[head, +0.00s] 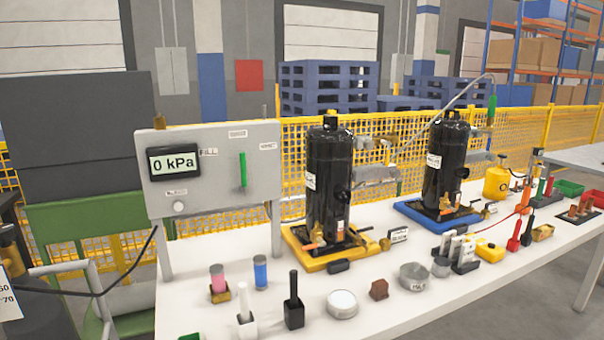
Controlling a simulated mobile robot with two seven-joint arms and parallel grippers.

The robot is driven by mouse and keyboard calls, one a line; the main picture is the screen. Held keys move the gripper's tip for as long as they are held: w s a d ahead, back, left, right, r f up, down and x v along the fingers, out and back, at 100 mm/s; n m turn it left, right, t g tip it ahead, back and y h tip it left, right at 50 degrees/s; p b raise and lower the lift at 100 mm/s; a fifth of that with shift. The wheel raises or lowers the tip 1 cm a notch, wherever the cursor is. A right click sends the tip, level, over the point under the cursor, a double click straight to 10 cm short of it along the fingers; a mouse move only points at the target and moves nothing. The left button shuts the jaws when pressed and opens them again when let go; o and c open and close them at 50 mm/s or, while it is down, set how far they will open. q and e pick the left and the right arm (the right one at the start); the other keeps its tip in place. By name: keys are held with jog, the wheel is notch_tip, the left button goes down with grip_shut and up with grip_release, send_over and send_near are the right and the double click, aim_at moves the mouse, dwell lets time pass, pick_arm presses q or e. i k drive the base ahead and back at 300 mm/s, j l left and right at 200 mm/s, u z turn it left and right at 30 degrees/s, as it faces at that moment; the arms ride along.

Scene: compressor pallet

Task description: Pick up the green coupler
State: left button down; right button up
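Two slim green parts could be the green coupler. One is an upright green piece (243,169) on the front of the grey gauge panel (215,190). The other is a green piece (492,109) near the end of a grey hose (455,97), which arches above the right black compressor (446,155). A third, smaller green upright item (541,187) stands among tools at the table's right. I cannot tell for certain which is the coupler. Neither of my grippers is in view, and none of these green pieces is visibly held.
A white table (400,309) carries the left compressor (329,185) on a yellow tray (297,251) and the right one on a blue tray (402,210). Several small tools, cups and blocks crowd the front edge. A yellow mesh fence (397,133) runs behind.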

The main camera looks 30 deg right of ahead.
aim_at(493, 99)
jog(key=z, duration=1.9)
jog(key=i+l+u, duration=0.1)
jog(key=i+l, duration=0.85)
jog(key=i+l+u, duration=0.15)
jog(key=i+l, duration=0.3)
jog(key=l, duration=0.15)
jog(key=i+l, duration=0.45)
jog(key=l, duration=0.15)
jog(key=u, duration=0.05)
